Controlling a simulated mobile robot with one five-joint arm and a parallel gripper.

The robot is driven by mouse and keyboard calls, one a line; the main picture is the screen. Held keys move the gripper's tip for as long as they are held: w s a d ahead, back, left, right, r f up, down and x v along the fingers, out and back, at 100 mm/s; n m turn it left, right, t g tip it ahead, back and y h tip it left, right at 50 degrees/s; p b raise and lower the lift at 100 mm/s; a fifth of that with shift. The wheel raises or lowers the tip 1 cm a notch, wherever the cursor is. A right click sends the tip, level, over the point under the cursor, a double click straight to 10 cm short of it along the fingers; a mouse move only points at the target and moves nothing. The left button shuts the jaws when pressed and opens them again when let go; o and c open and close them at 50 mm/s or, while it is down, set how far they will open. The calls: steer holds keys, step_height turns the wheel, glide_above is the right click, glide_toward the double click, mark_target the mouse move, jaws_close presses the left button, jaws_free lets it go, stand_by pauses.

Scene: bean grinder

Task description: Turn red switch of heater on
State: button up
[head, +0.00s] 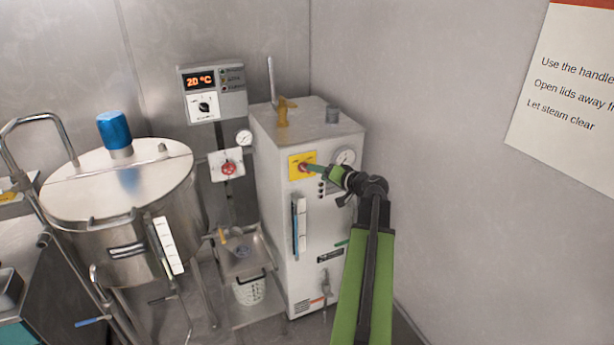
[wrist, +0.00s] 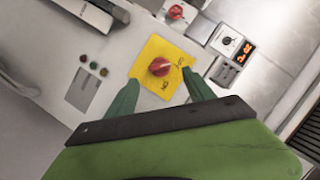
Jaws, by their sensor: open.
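The heater (head: 278,215) is a tall white cabinet in the corner. On its upper front is a yellow plate (head: 296,160) with the red switch in its middle. In the wrist view the red switch (wrist: 160,67) is a round knob with a pale pointer line, on the yellow plate (wrist: 149,51) with markings I cannot read surely. My gripper (head: 309,168) is at the plate in the head view and partly covers the switch. In the wrist view its two green fingers (wrist: 158,90) are apart, one each side below the switch, with nothing between them; contact is not clear.
Beside the switch are a gauge (head: 345,157) and several small lamps (wrist: 95,65). Another red knob (head: 229,168) is on the wall to the left, below a control box (head: 212,91) reading 20 °C. A steel vat (head: 121,190) stands left. The right wall (head: 460,220) is close to my arm.

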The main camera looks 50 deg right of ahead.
steer(key=b+x, duration=0.1)
steer(key=x, duration=0.6)
jaws_close()
